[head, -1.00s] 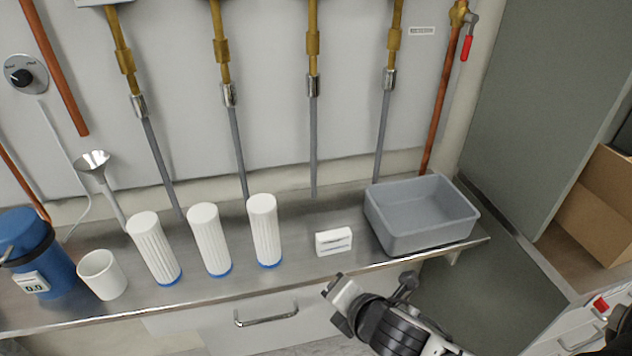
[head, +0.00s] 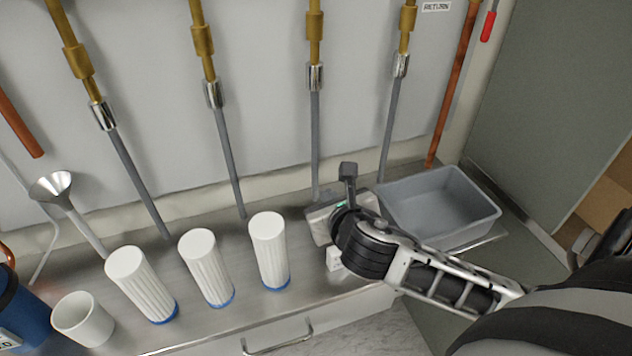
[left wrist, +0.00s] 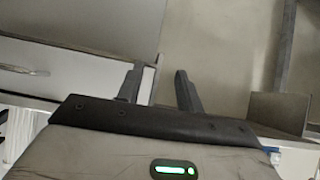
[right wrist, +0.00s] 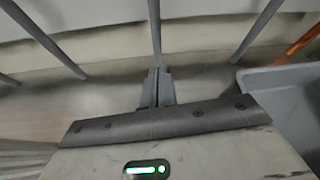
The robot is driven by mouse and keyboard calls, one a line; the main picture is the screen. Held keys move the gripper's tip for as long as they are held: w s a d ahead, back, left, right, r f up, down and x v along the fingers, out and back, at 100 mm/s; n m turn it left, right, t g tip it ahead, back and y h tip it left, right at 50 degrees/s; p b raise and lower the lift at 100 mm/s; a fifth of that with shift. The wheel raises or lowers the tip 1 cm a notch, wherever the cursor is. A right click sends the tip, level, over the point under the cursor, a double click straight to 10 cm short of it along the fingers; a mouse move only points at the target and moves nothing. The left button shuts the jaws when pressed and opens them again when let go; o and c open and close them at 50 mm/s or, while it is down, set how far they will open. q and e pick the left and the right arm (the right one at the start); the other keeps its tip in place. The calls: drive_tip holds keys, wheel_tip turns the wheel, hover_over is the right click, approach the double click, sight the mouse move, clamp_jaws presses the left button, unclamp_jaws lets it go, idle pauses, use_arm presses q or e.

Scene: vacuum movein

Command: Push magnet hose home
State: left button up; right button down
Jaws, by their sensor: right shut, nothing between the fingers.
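Several grey hoses hang along the wall in the head view: a far left hose (head: 130,170), a second (head: 230,155), a third (head: 315,140) and a right one (head: 390,125). Each has a chrome collar, such as the third hose's collar (head: 315,77), under a brass fitting (head: 315,30). My right gripper (head: 322,212) is over the bench near the third hose's lower end. In the right wrist view its fingers (right wrist: 157,75) are together and empty, in line with that hose (right wrist: 155,35); contact cannot be told. My left gripper (left wrist: 158,82) shows only in its wrist view, fingers apart and empty.
A grey tub (head: 445,205) stands right of my right gripper. Several white ribbed cartridges, including one (head: 268,245), stand to its left, with a white cup (head: 82,318) and funnel (head: 55,188). A white block (head: 333,260) is partly hidden by my right arm.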

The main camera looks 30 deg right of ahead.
sight(317, 167)
drive_tip(key=x, duration=0.5)
drive_tip(key=shift+w+d+f, duration=0.1)
drive_tip(key=shift+w+f, duration=0.05)
drive_tip(key=shift+w, duration=0.1)
drive_tip(key=shift+w+d+f, duration=0.15)
drive_tip(key=shift+w+f, duration=0.1)
drive_tip(key=shift+w, duration=0.2)
use_arm(q)
drive_tip(key=shift+s, duration=0.15)
use_arm(e)
drive_tip(key=shift+w, duration=0.1)
use_arm(q)
drive_tip(key=shift+f, duration=0.1)
use_arm(e)
drive_tip(key=shift+r, duration=2.3)
